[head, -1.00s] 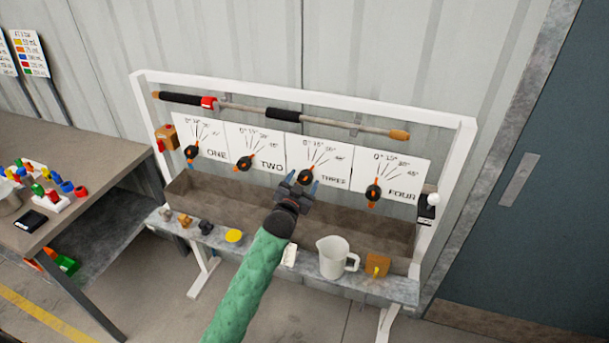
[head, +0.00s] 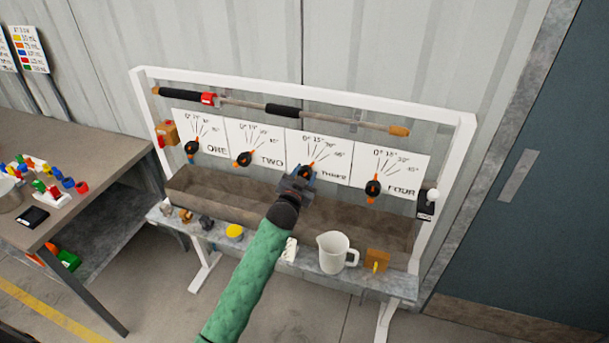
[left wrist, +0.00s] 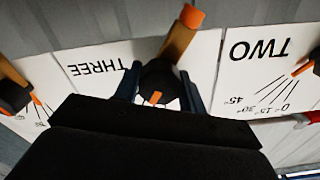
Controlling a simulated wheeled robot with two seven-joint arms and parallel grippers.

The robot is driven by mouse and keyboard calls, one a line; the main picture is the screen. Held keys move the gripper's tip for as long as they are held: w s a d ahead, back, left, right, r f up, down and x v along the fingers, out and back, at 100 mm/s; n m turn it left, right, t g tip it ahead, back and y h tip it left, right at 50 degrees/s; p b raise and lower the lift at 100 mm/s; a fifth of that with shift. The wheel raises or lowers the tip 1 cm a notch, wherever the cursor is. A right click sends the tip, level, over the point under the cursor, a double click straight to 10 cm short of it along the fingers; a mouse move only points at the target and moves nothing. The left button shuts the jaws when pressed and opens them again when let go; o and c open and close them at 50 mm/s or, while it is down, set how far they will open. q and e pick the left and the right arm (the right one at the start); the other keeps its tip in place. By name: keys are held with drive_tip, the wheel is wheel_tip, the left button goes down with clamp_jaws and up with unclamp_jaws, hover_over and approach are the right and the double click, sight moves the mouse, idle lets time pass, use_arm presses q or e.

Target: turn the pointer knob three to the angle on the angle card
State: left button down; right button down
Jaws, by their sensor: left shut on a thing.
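Pointer knob three (head: 305,174), black with an orange bar, is on the white panel marked THREE (head: 335,160). In the left wrist view, where the lettering is upside down, its black body (left wrist: 158,78) sits between my two fingers, and its orange bar (left wrist: 180,38) sticks out at a tilt. My left gripper (head: 299,181) is shut on this knob. The scale lines of panel three are largely hidden by the gripper in the left wrist view. A small white card (head: 289,250) lies on the front shelf; its writing is too small to read. My right gripper is not in view.
Knobs one (head: 192,148), two (head: 243,159) and four (head: 373,189) stand on neighbouring panels. A brown trough (head: 215,196) runs below. A white jug (head: 333,252) and an orange-brown block (head: 377,259) stand on the shelf. A long rod (head: 340,119) hangs above.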

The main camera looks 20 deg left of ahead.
use_arm(q)
drive_tip(key=shift+m, duration=1.2)
drive_tip(key=c, duration=1.1)
unclamp_jaws()
drive_tip(key=shift+o, duration=1.4)
drive_tip(key=shift+s+f+b, duration=0.1)
drive_tip(key=shift+s+b, duration=0.35)
drive_tip(key=shift+b, duration=0.05)
drive_tip(key=s+b, duration=0.3)
drive_tip(key=s, duration=0.4)
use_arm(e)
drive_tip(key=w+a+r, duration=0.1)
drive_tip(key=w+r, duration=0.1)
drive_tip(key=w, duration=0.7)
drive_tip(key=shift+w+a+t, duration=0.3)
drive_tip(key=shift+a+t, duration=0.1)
use_arm(q)
drive_tip(key=shift+a, duration=0.1)
